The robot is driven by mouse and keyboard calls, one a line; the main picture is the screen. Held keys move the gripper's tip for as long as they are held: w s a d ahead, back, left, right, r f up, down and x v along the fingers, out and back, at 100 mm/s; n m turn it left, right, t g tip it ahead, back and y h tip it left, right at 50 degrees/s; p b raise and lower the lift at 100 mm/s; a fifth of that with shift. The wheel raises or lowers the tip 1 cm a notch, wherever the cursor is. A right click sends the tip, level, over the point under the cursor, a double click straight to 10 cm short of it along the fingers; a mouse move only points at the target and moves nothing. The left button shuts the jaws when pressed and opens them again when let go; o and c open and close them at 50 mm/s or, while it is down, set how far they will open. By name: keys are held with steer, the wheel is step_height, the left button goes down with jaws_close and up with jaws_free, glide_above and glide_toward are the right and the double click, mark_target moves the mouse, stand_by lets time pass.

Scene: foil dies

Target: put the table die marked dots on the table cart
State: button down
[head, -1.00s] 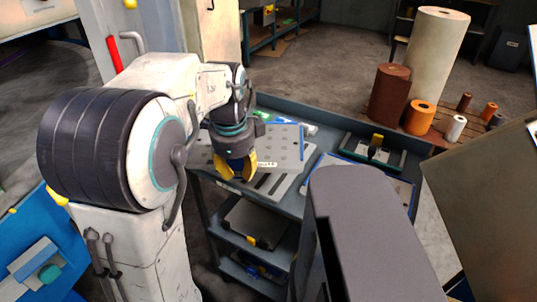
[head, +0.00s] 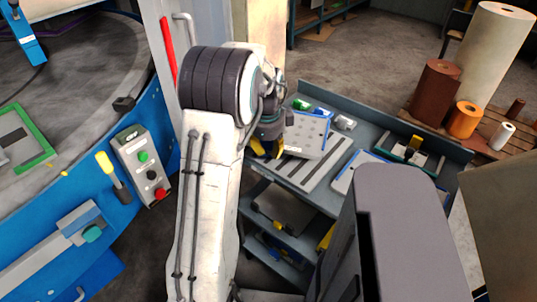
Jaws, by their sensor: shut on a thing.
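A light grey die with rows of small dots and a blue right edge (head: 308,133) is over the left part of the table cart (head: 372,128), a dark blue-grey cart with a raised rim. My gripper (head: 266,152), with yellow fingers, is shut on the die's left side; my arm hides part of the grip. A slotted grey plate (head: 322,172) lies on the cart top, partly below the die. I cannot tell whether the die touches it.
A green-edged tray with a yellow-handled tool (head: 410,150) and another blue-edged plate (head: 352,172) are on the cart. A blue turntable base with a control box (head: 143,165) stands left. Rolls (head: 465,120) stand back right.

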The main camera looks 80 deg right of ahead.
mark_target(268, 156)
steer(key=shift+w+d+f, duration=0.1)
steer(key=shift+d, duration=0.25)
steer(key=shift+f+p, duration=1.5)
steer(key=shift+f, duration=0.5)
steer(key=c, duration=1.1)
jaws_free()
steer(key=shift+a+f, duration=0.1)
steer(key=shift+a, duration=0.05)
